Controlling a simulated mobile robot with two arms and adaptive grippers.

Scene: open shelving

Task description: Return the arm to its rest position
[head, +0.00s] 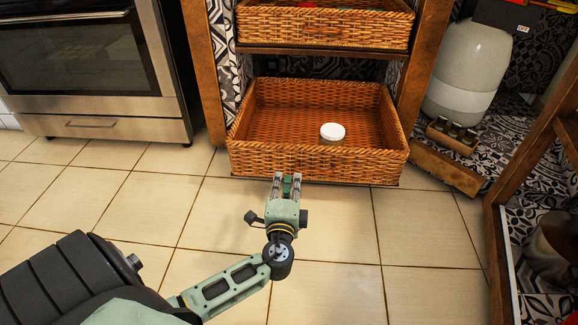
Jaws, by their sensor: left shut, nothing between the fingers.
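My left arm comes in from the lower left. Its gripper (287,184) is shut and empty, in front of the lower wicker basket and close to its front wall. I cannot tell whether it touches the basket. The lower wicker basket (300,164) sits on the bottom level of the open shelving. A small container with a white lid (332,133) stands inside the basket, right of its middle. My right gripper is not in view.
A second wicker basket (320,28) sits on the shelf above. An oven (85,65) stands at the left. A grey and white canister (466,72) and a small crate (452,136) are at the right. A wooden post (500,245) stands at the right. The tiled floor is clear.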

